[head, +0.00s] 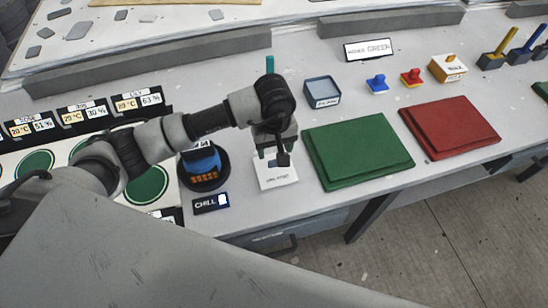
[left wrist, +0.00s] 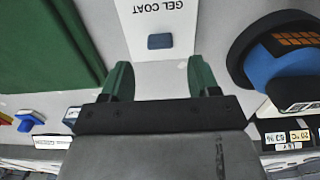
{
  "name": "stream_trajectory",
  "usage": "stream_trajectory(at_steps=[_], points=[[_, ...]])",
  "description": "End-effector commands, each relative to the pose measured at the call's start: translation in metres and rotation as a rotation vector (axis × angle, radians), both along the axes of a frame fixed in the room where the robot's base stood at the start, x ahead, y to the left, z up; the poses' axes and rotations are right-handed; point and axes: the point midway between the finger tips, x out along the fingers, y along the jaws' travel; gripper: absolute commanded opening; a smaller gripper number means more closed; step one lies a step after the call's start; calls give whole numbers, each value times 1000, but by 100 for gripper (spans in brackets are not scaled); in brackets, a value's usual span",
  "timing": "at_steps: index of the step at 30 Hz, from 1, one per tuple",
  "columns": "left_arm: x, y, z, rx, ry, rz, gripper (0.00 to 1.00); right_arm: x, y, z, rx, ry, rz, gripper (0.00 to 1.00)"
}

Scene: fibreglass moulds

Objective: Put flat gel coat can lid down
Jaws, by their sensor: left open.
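A white card marked GEL COAT (head: 277,181) lies on the bench below my left gripper; it also shows in the left wrist view (left wrist: 178,17). A small dark blue rounded block (left wrist: 160,41) sits on the card near its edge; I cannot tell if it is the can lid. My left gripper (head: 274,156) points down over the card, and in the left wrist view its green fingers (left wrist: 160,80) are open with nothing between them. The block is ahead of the fingertips and apart from them. My right gripper is not in view.
A green mould (head: 356,151) and a red mould (head: 450,127) lie right of the card. A dark round holder with a blue device (head: 203,166) stands close on the left, by a CHILL sign (head: 210,203). A grey-blue box (head: 322,91) stands behind.

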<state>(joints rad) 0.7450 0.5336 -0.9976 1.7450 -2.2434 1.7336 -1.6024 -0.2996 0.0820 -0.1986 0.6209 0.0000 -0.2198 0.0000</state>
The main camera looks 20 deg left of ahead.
Motion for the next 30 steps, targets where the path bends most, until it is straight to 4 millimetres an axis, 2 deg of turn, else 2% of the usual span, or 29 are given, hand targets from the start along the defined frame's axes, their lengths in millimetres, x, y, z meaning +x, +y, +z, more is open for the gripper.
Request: stream_trajectory(at_steps=[6, 12, 30], points=[[0, 0, 40, 0, -4, -2, 61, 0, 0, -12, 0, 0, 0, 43], [0, 0, 58, 1, -1, 0, 61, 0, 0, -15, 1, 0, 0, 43], [0, 0, 60, 0, 1, 1, 61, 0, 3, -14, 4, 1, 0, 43]])
